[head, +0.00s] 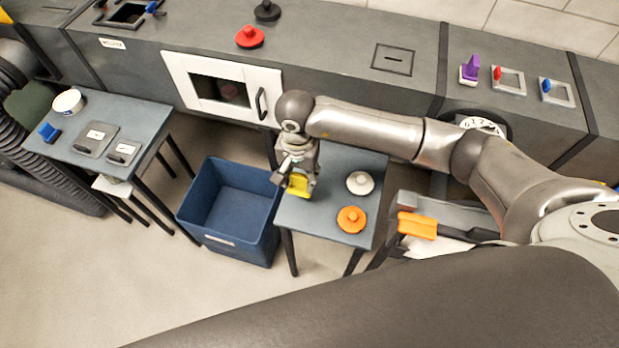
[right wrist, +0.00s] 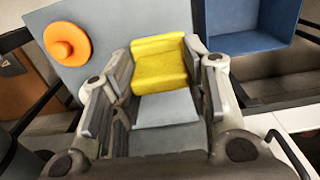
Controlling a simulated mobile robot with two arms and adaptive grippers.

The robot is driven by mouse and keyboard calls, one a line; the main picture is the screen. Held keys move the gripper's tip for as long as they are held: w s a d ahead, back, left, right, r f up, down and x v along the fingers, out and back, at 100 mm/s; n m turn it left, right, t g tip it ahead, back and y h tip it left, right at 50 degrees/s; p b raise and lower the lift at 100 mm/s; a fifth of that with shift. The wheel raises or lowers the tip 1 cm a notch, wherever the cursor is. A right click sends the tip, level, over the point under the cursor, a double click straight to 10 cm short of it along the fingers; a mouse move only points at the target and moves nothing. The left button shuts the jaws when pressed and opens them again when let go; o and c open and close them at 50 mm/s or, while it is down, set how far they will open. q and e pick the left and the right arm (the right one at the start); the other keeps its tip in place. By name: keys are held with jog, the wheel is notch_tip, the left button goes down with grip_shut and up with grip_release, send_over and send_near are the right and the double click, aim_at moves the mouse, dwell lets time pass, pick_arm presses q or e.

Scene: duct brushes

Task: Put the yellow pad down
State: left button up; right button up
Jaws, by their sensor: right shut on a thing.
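The yellow pad (head: 299,185) is at the left part of the small grey-blue table (head: 335,215) in the middle of the head view. My right gripper (head: 296,177) points down over it and is shut on it. In the right wrist view the yellow pad (right wrist: 160,66) sits between the two fingers of the right gripper (right wrist: 158,72). I cannot tell whether the pad's underside touches the table top. My left gripper is not in view.
A white round knob (head: 360,182) and an orange one (head: 351,219) stand on the table's right part. A blue bin (head: 232,250) stands on the floor just left of it. Another table (head: 85,165) at left carries several items.

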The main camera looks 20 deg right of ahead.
jog(key=shift+w+d+f, duration=0.2)
jog(key=shift+d+f, duration=0.75)
jog(key=shift+f, duration=0.15)
jog(key=f+p, duration=0.2)
jog(key=f, duration=0.1)
jog(key=shift+d, duration=0.35)
jog(key=shift+f, duration=0.45)
jog(key=shift+w, duration=0.1)
jog(key=shift+f, duration=0.2)
jog(key=o, duration=0.9)
